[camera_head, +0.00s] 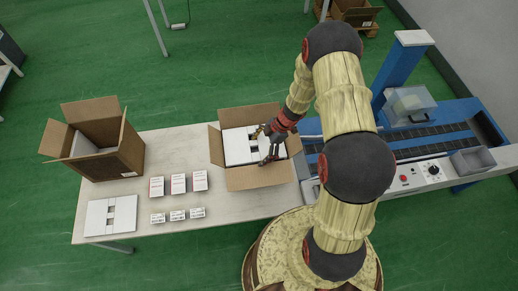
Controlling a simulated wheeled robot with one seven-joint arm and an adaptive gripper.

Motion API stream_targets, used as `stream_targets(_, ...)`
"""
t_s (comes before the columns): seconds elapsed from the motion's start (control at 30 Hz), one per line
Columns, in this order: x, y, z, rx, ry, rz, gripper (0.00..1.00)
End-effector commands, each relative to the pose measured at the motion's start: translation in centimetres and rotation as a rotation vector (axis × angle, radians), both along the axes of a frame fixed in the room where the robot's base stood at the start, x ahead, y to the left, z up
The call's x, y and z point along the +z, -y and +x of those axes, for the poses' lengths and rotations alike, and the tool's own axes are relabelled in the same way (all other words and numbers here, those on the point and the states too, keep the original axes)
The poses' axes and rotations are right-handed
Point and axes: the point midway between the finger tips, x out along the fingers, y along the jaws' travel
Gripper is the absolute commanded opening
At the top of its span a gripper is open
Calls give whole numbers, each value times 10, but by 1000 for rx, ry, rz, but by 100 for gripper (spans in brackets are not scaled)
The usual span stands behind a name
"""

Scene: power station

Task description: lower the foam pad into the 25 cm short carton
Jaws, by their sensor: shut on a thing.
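The short carton (257,181) stands open with its flaps out, at the right end of the table. A white foam pad (238,155) with a dark cut-out lies within the carton's opening, roughly flat. I cannot tell how deep it sits or whether it touches the bottom. My gripper (266,147) is over the carton's right half, shut on the foam pad near its right side. The fingers and wrist hide part of the pad and of the carton's right side.
A taller open carton (124,149) stands at the table's left. A second white pad (111,215) lies at the front left. Several small white boxes (178,184) lie between the cartons. A blue conveyor machine (430,139) stands to the right, close to my arm.

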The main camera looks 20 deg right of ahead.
Motion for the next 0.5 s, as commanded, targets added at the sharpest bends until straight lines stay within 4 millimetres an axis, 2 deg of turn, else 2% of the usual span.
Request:
stream_targets(0.03,-7,4,-3,4,-1,-12,61)
stream_targets(0.5,-7,5,-7,5,-1,-12,61)
